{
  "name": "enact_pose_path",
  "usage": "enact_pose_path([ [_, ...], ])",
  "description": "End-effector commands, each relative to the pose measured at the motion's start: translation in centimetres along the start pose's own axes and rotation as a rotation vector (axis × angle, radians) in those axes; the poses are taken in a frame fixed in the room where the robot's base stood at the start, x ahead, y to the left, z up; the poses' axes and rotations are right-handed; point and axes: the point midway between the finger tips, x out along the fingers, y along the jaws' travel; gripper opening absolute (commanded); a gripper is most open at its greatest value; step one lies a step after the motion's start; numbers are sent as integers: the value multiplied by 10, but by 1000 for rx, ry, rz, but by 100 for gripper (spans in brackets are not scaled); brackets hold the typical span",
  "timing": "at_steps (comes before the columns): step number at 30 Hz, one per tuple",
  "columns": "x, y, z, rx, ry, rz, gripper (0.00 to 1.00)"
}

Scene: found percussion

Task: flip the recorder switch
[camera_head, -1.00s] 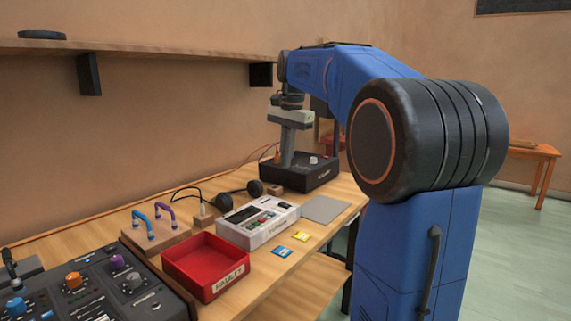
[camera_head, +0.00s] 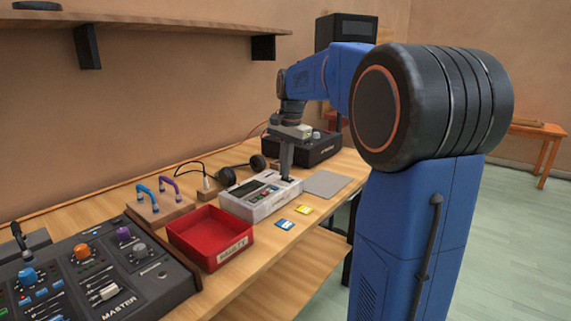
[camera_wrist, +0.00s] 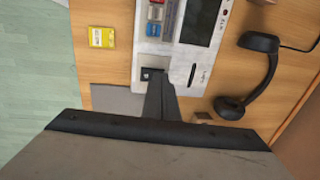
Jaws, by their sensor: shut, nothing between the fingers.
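The recorder (camera_head: 250,208) is a pale box with a dark panel and coloured buttons, lying on the wooden bench. It also shows at the top of the wrist view (camera_wrist: 191,54). My gripper (camera_head: 285,174) points down over the recorder's right end, shut and empty. In the wrist view its fingertips (camera_wrist: 155,82) are right at the switch plate and cover part of it. I cannot tell whether they touch it or which way the switch is set.
A red tray (camera_head: 180,240), two small cards (camera_head: 294,217) and a grey mat (camera_head: 328,184) lie close to the recorder. A mixer (camera_head: 90,275) fills the near left.

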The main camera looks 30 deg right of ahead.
Motion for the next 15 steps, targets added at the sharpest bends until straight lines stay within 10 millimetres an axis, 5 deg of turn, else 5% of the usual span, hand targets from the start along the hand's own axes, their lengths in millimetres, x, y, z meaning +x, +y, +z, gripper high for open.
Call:
enact_pose_path([
  [15, 5, -1, 0, -1, -2, 42, 0],
])
